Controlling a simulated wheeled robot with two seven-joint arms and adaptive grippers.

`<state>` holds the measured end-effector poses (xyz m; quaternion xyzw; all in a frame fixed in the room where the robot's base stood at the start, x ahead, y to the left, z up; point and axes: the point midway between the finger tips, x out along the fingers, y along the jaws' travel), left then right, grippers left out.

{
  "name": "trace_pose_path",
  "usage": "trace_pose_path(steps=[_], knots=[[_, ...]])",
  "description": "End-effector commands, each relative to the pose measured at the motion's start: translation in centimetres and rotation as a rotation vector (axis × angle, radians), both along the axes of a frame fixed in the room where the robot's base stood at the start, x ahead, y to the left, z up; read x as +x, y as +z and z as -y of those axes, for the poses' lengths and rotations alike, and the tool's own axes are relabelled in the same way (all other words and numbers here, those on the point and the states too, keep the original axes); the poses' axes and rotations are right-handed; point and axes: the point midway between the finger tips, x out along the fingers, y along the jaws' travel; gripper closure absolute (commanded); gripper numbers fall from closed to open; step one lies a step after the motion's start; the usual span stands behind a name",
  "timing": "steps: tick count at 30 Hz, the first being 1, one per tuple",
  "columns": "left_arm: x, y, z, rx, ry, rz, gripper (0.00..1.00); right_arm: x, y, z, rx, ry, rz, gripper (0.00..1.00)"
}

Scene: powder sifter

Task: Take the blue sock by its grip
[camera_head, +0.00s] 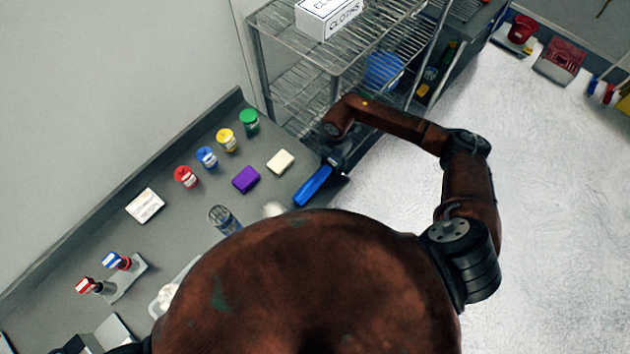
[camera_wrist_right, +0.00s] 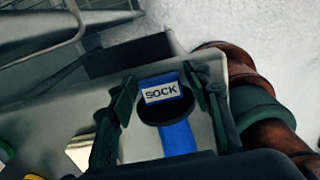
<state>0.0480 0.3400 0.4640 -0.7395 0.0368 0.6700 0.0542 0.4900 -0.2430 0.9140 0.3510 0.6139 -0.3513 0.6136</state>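The blue sock (camera_head: 313,186) is long and narrow and is near the right end of the grey bench. In the right wrist view the blue sock (camera_wrist_right: 178,138) has a white label reading "SOCK" at its upper end, over a dark oval. My right gripper (camera_head: 334,160) is at the sock's upper end in the head view. In the wrist view its two fingers (camera_wrist_right: 168,90) are spread, one on each side of the labelled end. I see no clear grip on it; contact is hard to tell. My left gripper is not in view.
A purple block (camera_head: 246,179), a cream block (camera_head: 281,161) and several colored-lid jars, including a green one (camera_head: 249,121), stand on the bench (camera_head: 165,240). A wire shelf (camera_head: 290,75) rises behind my right gripper. Open floor (camera_head: 540,200) lies to the right.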

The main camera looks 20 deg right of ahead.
Motion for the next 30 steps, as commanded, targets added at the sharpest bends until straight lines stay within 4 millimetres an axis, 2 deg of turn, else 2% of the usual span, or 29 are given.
trace_pose_path(steps=[2, 17, 25, 30], knots=[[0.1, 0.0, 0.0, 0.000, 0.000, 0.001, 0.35, 0.0, 0.0, 0.0, 0.000, 0.000, 0.000, 0.62], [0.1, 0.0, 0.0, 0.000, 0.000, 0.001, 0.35, 0.0, 0.0, 0.0, 0.001, 0.000, 0.001, 0.96], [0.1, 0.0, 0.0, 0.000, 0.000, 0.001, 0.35, 0.0, 0.2, 0.0, 0.001, 0.000, 0.002, 0.96], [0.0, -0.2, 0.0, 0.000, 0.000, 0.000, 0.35, 0.1, 1.3, -0.1, 0.001, 0.001, 0.004, 0.96]])
